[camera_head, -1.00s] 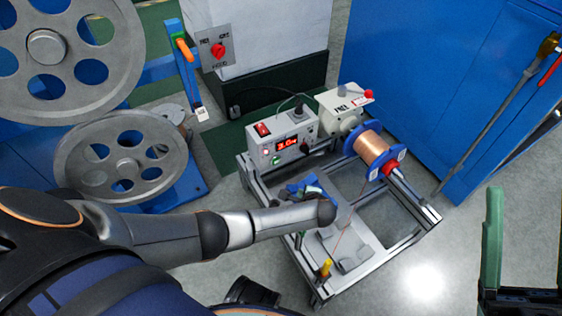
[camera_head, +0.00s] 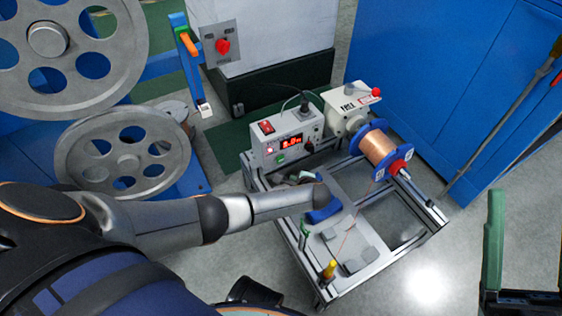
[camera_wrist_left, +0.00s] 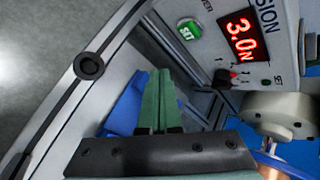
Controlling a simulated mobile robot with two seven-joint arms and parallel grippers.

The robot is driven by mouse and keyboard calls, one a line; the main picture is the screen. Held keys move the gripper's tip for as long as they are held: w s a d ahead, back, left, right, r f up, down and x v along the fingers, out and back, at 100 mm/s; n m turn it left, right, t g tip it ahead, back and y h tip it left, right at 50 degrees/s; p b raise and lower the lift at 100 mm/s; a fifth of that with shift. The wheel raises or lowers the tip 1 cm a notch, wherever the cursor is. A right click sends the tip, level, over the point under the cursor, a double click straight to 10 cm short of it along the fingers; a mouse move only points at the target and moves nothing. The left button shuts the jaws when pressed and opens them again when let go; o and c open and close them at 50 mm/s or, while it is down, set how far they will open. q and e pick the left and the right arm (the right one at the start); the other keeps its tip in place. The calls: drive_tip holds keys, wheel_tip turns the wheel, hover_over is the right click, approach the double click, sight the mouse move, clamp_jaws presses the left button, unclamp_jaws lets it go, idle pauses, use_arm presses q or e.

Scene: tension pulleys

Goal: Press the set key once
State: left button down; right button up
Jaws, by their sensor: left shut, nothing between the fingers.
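The red display (camera_wrist_left: 239,33) reads 3.0 N. My left gripper (camera_wrist_left: 163,75) has its green fingers shut together and empty. In the wrist view its tips lie below the set key, with a gap in the picture between. In the head view my left wrist hides most of the gripper. My right gripper (camera_head: 525,240) stands open at the right edge, partly cut off.
The tension box (camera_head: 284,138) sits on a metal frame, beside a white unit (camera_head: 348,108) and a copper wire spool (camera_head: 376,147). A small dark knob (camera_head: 310,146) is on the panel. Large grey wheels (camera_head: 122,160) stand at left. A blue cabinet (camera_head: 450,90) stands behind.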

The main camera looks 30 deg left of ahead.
sight(280, 159)
use_arm(q)
drive_tip(key=shift+w+a+b, duration=0.15)
drive_tip(key=shift+w+a, duration=0.3)
drive_tip(key=shift+a, duration=0.3)
drive_tip(key=shift+w+a+b, duration=0.2)
drive_tip(key=shift+w+a, duration=0.2)
drive_tip(key=shift+a, duration=0.3)
drive_tip(key=shift+w+a+b, duration=0.15)
drive_tip(key=shift+w+a, duration=0.3)
drive_tip(key=shift+a, duration=0.3)
idle(0.4)
drive_tip(key=shift+w+a, duration=0.2)
drive_tip(key=shift+a, duration=0.15)
drive_tip(key=shift+w+a, duration=0.2)
drive_tip(key=shift+a, duration=0.2)
idle(0.7)
drive_tip(key=shift+s+d+p, duration=0.45)
drive_tip(key=shift+d, duration=0.25)
